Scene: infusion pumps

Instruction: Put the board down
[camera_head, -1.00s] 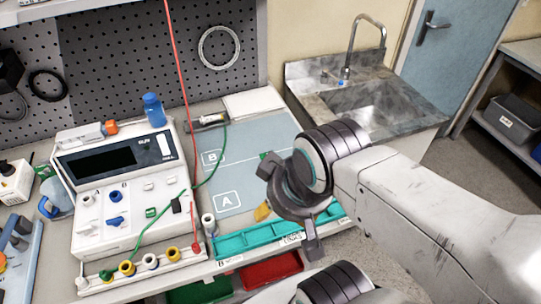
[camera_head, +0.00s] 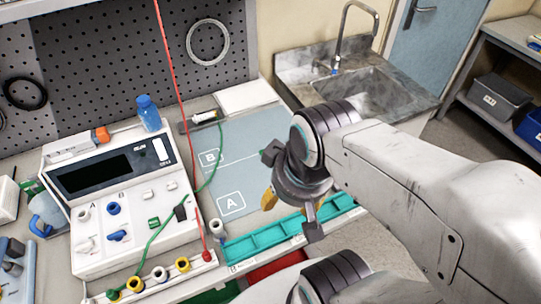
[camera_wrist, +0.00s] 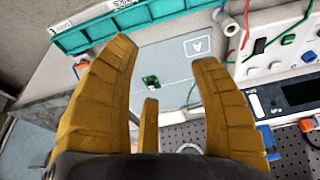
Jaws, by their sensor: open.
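The board (camera_wrist: 150,83), a small green circuit board with a pale part on it, lies on the grey-blue mat (camera_wrist: 178,60) in the wrist view. It shows between my spread yellow fingers, beyond them and apart from both. My gripper (camera_wrist: 163,54) is open and holds nothing. In the head view my gripper (camera_head: 287,198) hangs over the right side of the mat (camera_head: 240,135). Only a sliver of green shows beside it there; the wrist hides most of that spot. The mat has zones marked A and B.
A white pump tester (camera_head: 125,205) with coloured sockets and cables stands left of the mat. A teal tray (camera_head: 265,242) runs along the bench's front edge. A blue bottle (camera_head: 149,113) stands behind the tester. A sink (camera_head: 365,90) is at the back right.

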